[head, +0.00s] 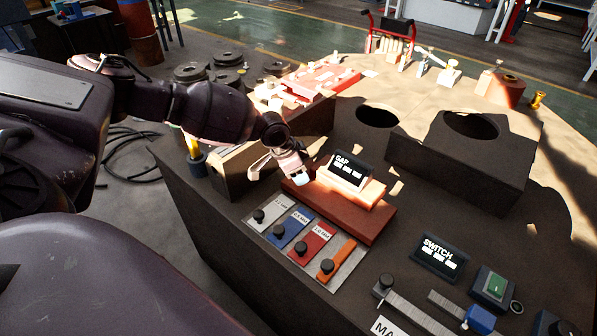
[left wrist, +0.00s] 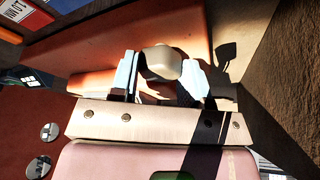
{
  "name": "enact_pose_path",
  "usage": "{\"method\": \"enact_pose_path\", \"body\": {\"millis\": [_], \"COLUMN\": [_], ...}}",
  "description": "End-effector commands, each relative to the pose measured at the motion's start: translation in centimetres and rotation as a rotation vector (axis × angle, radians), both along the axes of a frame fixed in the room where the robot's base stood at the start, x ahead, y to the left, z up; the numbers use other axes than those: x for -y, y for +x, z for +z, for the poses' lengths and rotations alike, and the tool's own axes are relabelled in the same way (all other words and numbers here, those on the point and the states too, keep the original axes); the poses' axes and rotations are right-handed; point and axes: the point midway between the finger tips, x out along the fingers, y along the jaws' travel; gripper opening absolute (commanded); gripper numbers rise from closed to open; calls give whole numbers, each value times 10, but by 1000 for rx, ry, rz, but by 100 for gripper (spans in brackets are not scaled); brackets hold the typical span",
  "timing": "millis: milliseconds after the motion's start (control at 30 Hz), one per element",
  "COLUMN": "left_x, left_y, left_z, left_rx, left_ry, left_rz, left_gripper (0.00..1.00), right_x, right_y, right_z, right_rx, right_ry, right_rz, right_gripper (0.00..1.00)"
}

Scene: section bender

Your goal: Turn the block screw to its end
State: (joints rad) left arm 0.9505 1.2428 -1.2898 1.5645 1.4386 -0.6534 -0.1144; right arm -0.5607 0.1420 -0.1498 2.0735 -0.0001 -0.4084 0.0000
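In the left wrist view a rounded beige knob (left wrist: 160,62), which looks like the block screw, stands between the two light fingertips of my left gripper (left wrist: 161,75). The fingers are on either side of it, very close; I cannot tell whether they press on it. In the head view my left gripper (head: 293,170) points down at the left end of a reddish block (head: 345,208) with a pale top part, and hides the knob. The GAP display (head: 347,170) stands on this block; its readout is too small to read. My right gripper is not in view.
Before the block lies a panel with grey, blue, red and orange plates with black knobs (head: 327,266). A SWITCH display (head: 440,257) and a green button (head: 495,286) are at the right. A dark wall (left wrist: 278,75) rises close beside my left gripper.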

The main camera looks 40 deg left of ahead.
Motion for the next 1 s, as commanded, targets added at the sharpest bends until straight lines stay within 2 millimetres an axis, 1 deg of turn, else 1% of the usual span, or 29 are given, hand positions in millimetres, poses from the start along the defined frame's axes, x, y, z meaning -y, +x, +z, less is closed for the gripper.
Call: {"method": "enact_pose_path", "body": {"millis": [33, 133, 167, 333, 467, 600, 1000], "left_x": [0, 0, 0, 0, 0, 1, 3], "left_y": [0, 0, 0, 0, -1, -1, -2], "left_z": [0, 0, 0, 1, 4, 6, 5], "left_rx": [0, 0, 0, 0, 2, 3, 0], "left_ry": [0, 0, 0, 0, 1, -1, -2], "left_rz": [0, 0, 0, 12, 53, 130, 405], "left_gripper": [35, 20, 18, 18, 18, 18, 18], "right_x": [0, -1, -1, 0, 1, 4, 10], "right_y": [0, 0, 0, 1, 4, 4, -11], "right_z": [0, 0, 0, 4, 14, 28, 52], "right_rx": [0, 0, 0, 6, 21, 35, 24], "right_ry": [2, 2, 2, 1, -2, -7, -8], "right_rz": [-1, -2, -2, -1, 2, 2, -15], "right_gripper": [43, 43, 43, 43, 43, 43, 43]}}
